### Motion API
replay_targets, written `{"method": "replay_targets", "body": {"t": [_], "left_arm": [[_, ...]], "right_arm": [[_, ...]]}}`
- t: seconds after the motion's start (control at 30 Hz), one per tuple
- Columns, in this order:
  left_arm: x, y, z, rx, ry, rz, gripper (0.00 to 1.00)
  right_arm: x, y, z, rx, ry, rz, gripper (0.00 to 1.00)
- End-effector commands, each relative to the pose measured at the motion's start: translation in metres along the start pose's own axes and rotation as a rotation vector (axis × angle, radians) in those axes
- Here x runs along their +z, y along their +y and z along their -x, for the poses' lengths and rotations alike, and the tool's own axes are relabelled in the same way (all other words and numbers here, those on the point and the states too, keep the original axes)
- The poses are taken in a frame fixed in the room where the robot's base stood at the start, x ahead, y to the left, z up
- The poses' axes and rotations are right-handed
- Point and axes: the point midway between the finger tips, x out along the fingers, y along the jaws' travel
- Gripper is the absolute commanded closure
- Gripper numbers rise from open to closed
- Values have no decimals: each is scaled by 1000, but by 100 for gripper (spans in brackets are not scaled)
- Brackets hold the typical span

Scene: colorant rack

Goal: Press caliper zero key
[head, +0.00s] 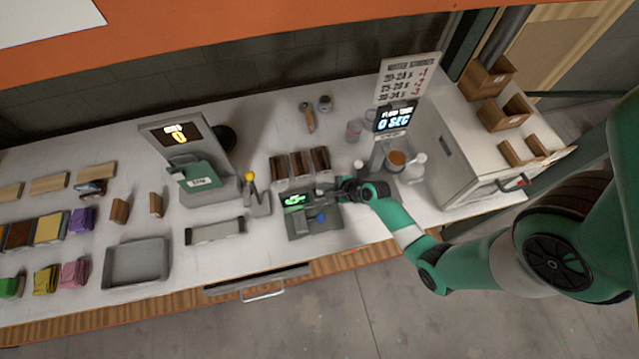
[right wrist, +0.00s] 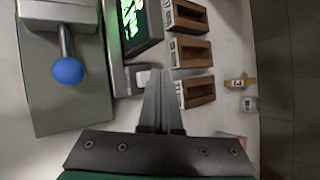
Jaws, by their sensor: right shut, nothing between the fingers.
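The caliper device stands on a dark grey base plate (head: 300,230) at the middle of the counter. Its green-lit display (head: 295,201) also shows at the top of the right wrist view (right wrist: 131,20). A blue ball knob (right wrist: 67,71) on a short rod sits on its side. A small pale block that looks like a key (right wrist: 143,77) sits beside the display housing. My right gripper (right wrist: 163,74) is shut and empty, its fingertips just beside this block. I cannot tell whether they touch. In the head view the right gripper (head: 338,190) is at the caliper's right end.
Brown wooden holders (head: 300,163) stand just behind the caliper. A lever with a yellow knob (head: 251,178) stands to its left, and a flow timer (head: 394,122) to its right. A grey tray (head: 137,263) lies farther left. The counter in front of the caliper is narrow.

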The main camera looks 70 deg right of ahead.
Motion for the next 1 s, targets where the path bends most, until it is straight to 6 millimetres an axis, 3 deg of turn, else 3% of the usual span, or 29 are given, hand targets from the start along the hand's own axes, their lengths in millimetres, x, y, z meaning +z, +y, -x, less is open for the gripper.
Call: {"method": "replay_targets", "body": {"t": [1.0], "left_arm": [[4,0,4,0,0,0,50]], "right_arm": [[-5,5,-7,0,0,0,100]]}}
